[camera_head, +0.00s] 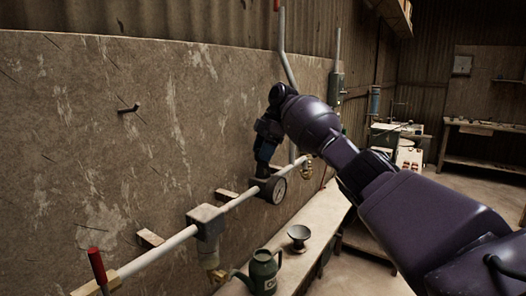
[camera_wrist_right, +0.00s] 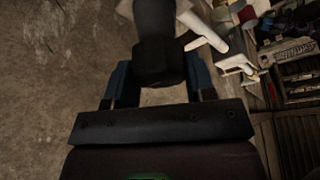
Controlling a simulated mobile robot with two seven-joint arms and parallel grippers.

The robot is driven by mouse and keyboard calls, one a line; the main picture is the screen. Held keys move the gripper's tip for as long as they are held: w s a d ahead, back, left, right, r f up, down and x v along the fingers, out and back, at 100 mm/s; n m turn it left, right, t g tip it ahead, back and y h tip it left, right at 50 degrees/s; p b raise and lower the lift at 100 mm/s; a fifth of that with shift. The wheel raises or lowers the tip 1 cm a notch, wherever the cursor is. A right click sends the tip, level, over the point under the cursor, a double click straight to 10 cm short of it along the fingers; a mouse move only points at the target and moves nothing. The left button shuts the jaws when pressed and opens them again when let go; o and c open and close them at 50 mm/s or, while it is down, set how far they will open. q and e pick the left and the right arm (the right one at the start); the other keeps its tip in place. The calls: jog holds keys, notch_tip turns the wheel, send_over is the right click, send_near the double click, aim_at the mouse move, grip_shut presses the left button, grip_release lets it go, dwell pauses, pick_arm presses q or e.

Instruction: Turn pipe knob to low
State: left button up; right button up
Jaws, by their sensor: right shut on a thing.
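The pale pipe (camera_head: 235,203) runs along the worn wall from the lower left toward the middle. A round dark gauge (camera_head: 273,189) sits on it. My right gripper (camera_head: 264,164) reaches down to the pipe just above the gauge. In the right wrist view, a dark knob-like piece (camera_wrist_right: 156,62) stands between the two blue fingers of my right gripper (camera_wrist_right: 158,78), which is shut on it. In the head view this piece is hidden by the gripper, and its setting cannot be read. My left gripper is not in view.
A red-handled lever (camera_head: 97,265) stands at the pipe's left end. A boxy fitting (camera_head: 207,222) sits midway. A green watering can (camera_head: 263,271) and a small dark bowl (camera_head: 299,233) stand on the bench (camera_head: 318,222) below. A hook (camera_head: 129,108) sticks out from the wall.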

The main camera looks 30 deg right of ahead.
jog(key=shift+n, duration=0.5)
jog(key=shift+r, duration=0.1)
jog(key=o, duration=0.9)
jog(key=shift+o, duration=0.2)
jog(key=w+v, duration=0.1)
jog(key=v, duration=0.9)
jog(key=shift+s+d+r, duration=0.2)
jog(key=shift+s+r, duration=0.15)
jog(key=shift+s, duration=0.05)
